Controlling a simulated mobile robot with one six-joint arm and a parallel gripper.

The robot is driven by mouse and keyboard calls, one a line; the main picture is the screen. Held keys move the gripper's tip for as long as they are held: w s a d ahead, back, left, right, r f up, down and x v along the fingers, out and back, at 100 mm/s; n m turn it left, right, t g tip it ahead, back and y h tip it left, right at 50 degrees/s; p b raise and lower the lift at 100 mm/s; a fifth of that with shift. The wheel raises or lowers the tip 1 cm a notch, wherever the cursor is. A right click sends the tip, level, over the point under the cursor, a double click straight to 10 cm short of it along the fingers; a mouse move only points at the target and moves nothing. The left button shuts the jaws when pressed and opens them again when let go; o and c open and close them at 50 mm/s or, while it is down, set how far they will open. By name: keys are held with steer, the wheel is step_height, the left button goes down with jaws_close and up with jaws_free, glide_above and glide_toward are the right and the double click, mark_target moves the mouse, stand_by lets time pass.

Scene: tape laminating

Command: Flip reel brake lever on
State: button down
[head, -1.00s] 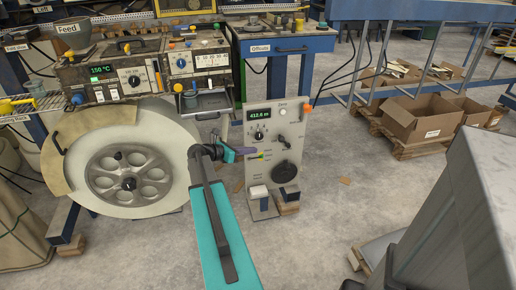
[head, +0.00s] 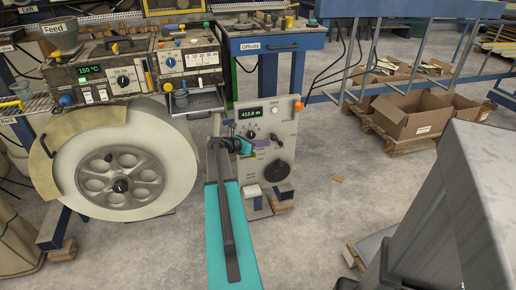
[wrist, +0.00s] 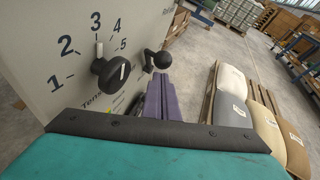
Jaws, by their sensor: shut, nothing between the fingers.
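The grey control panel (head: 286,120) stands right of the big reel (head: 121,184). In the wrist view its face (wrist: 30,75) carries a black pointer knob (wrist: 113,72) with a scale of 1 to 5.
A round black part (head: 278,171) sits low on the panel. A green readout (head: 251,113) and an orange knob (head: 299,106) are near its top. A grey metal housing (head: 440,210) stands at right front.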

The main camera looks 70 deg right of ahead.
steer(key=shift+s+d+r, duration=0.15)
steer(key=shift+d+r, duration=0.05)
steer(key=shift+d, duration=0.2)
steer(key=shift+r+p, duration=0.2)
steer(key=shift+p, duration=0.2)
